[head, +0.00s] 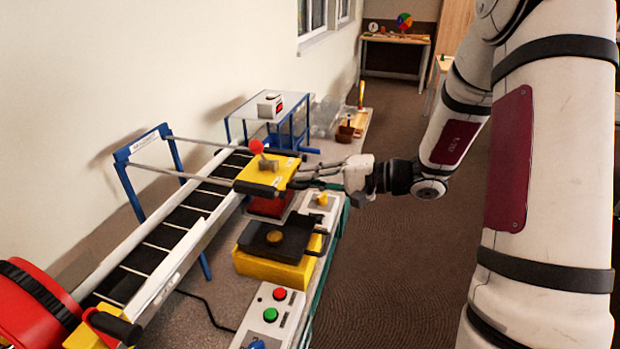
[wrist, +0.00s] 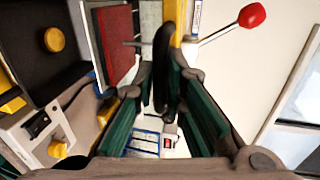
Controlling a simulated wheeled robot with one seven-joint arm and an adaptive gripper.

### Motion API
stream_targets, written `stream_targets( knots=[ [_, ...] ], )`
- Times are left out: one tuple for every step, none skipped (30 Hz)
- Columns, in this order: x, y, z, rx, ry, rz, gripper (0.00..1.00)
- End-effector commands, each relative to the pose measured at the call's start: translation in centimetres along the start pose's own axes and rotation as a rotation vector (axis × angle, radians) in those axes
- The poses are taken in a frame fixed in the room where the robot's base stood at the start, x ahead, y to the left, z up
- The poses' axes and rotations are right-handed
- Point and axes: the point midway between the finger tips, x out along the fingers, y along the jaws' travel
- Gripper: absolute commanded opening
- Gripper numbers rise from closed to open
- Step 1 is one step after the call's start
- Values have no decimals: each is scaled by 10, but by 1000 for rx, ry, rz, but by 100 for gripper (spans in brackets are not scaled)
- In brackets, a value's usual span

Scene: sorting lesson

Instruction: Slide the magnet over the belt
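The magnet appears to be the yellow block (head: 272,172) with black ends and a red ball knob (head: 256,147), on thin rails at the far end of the belt. In the wrist view its yellow edge (wrist: 181,22) and a black bar (wrist: 162,62) show. The black belt (head: 165,235) with pale slats slopes down toward the near left. My gripper (head: 303,177) is at the block's right side. In the wrist view its green-padded fingers (wrist: 158,100) are apart, with the black bar between or just beyond their tips; contact cannot be told.
A yellow box with a black tray (head: 275,240), a dark red block (head: 271,205) and a panel with red and green buttons (head: 270,313) lie right of the belt. A blue frame (head: 135,180) straddles the belt. A red drum (head: 30,310) is at the near end. Floor on the right is clear.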

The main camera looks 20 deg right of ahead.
Motion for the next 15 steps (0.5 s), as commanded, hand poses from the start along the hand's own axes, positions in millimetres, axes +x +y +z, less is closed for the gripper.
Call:
stream_targets(
  knots=[
    [0, 0, 0, 0, 0, 0, 0],
    [0, 0, 0, 0, 0, 0, 0],
    [0, 0, 0, 0, 0, 0, 0],
    [0, 0, 0, 0, 0, 0, 0],
    [0, 0, 0, 0, 0, 0, 0],
    [0, 0, 0, 0, 0, 0, 0],
    [0, 0, 0, 0, 0, 0, 0],
    [1, 0, 0, 0, 0, 0, 0],
    [3, 0, 0, -1, -1, 0, 0],
    [6, 0, 0, -2, -1, 0, 0],
    [10, -1, -1, -3, -1, 0, 0],
    [17, -2, -1, -5, -3, 0, 0],
    [23, -3, -1, -6, -3, 0, 0],
    [29, -4, -1, -5, -3, -1, 0],
    [39, -5, -1, -5, -4, 0, 0]
  ],
)
